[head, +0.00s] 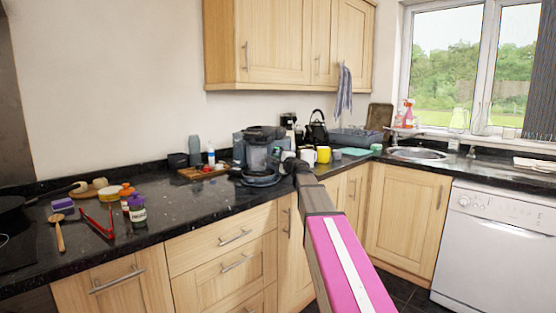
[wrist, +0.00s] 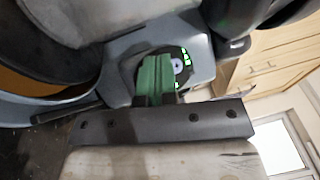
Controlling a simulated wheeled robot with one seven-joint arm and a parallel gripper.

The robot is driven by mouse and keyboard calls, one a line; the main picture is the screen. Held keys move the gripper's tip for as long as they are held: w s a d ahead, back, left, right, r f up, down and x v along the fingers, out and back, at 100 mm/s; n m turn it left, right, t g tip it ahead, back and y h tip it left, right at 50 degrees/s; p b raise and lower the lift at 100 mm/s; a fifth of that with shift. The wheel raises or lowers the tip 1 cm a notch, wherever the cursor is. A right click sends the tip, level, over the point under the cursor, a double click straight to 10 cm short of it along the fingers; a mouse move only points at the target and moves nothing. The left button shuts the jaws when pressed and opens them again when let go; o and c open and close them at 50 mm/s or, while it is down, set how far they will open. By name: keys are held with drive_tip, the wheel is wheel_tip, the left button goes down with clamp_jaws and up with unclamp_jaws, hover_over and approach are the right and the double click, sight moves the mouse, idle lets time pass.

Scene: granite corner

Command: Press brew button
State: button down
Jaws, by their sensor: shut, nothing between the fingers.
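The coffee machine (head: 262,152), dark and grey with a glass carafe, stands on the counter in the head view. In the wrist view its grey body (wrist: 118,58) fills the upper middle. A dark round control panel (wrist: 184,54) on it carries a pale blue round button (wrist: 178,65) and several small green lights. My gripper (wrist: 155,62) is shut and empty, its green fingertips over the left part of the panel, just beside the button. I cannot tell whether the fingertips touch the panel. In the head view my arm hides part of the machine's right side.
A wooden board (head: 192,173) with small items lies left of the machine. A white mug (head: 308,157), a yellow mug (head: 323,154) and a black kettle (head: 317,128) stand to the right. Jars and red tongs (head: 97,224) lie on the left counter.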

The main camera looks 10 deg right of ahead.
drive_tip(key=shift+w+f, duration=0.1)
drive_tip(key=shift+w, duration=0.05)
idle(0.5)
drive_tip(key=shift+s+r, duration=0.45)
drive_tip(key=shift+s, duration=0.25)
drive_tip(key=shift+s+a+r, duration=0.1)
drive_tip(key=shift+s+r, duration=0.3)
drive_tip(key=shift+s, duration=0.35)
drive_tip(key=shift+s+a+r, duration=0.1)
drive_tip(key=shift+s+r, duration=0.3)
drive_tip(key=shift+s, duration=0.3)
drive_tip(key=shift+s+a+r, duration=0.1)
drive_tip(key=shift+s+r, duration=0.3)
drive_tip(key=shift+s, duration=0.35)
